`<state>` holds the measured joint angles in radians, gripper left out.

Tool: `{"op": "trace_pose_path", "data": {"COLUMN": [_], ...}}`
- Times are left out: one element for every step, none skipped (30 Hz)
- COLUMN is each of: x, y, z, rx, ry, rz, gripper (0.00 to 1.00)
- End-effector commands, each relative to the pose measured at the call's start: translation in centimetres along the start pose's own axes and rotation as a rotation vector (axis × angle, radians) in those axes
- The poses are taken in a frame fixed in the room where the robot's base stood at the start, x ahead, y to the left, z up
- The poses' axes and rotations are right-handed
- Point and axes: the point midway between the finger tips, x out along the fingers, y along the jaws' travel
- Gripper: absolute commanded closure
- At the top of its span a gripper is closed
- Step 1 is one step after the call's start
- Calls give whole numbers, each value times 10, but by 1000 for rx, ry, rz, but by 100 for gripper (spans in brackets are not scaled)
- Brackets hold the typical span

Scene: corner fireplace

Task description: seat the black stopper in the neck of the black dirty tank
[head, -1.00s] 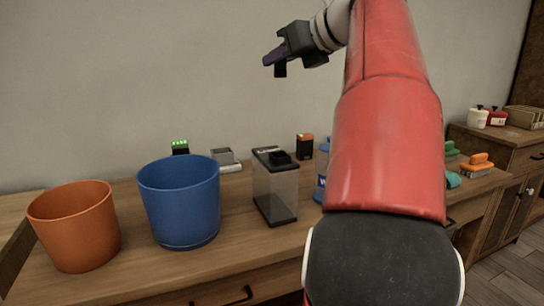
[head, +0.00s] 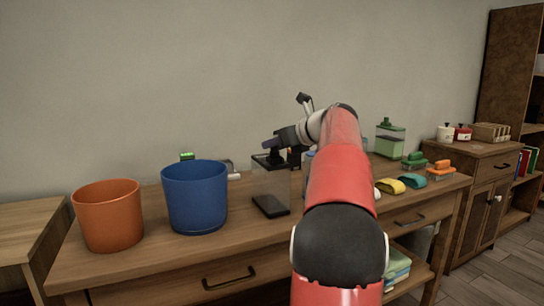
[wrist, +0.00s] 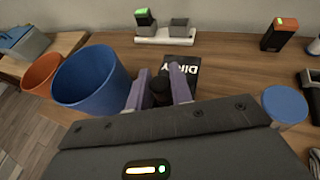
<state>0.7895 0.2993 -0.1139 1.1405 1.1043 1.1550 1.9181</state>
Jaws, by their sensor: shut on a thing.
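The dirty tank (head: 270,187) is a clear box with a black base and black lid, standing on the wooden table right of the blue bin. Its lid carries a raised black neck; in the wrist view the black top with the white word "Dirty" (wrist: 183,66) shows just beyond my fingers. My gripper (head: 275,145) is above the lid, at the neck. In the wrist view its purple fingers are shut on the black stopper (wrist: 160,90). The stopper is right over or at the neck. Dark parts overlap, so I cannot tell whether it is inside.
A blue bin (head: 195,197) and an orange bin (head: 108,216) stand to the left. A white charger base (wrist: 165,36) is behind the tank. A blue round lid (wrist: 285,104) is to its right. Brushes and a green-lidded tank (head: 390,140) are farther right.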

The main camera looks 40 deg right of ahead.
Motion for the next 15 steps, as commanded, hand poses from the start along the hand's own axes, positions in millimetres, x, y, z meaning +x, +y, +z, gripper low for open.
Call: {"op": "trace_pose_path", "data": {"x": [5, 6, 5, 5, 5, 4, 4, 4, 4, 4, 4, 4, 4, 5, 5], "y": [-2, -2, -3, -3, -3, -3, -3, -3, -3, -3, -3, -2, -2, -2, -2], "z": [-14, -16, -17, -17, -16, -15, -14, -14, -14, -14, -14, -15, -15, -16, -18], "rx": [2, 2, 2, 2, 2, 2, 2, 3, 3, 3, 3, 3, 3, 3, 3], "ry": [2, 2, 2, 2, 2, 2, 2, 2, 2, 2, 2, 2, 2, 2, 2], "rz": [-1, -1, -1, -1, -1, -1, -1, 0, 0, 0, 0, 0, 0, 0, 0], "gripper": [100, 100, 100, 100, 100, 100, 100, 100, 100, 100, 100, 100, 100, 100, 100]}}
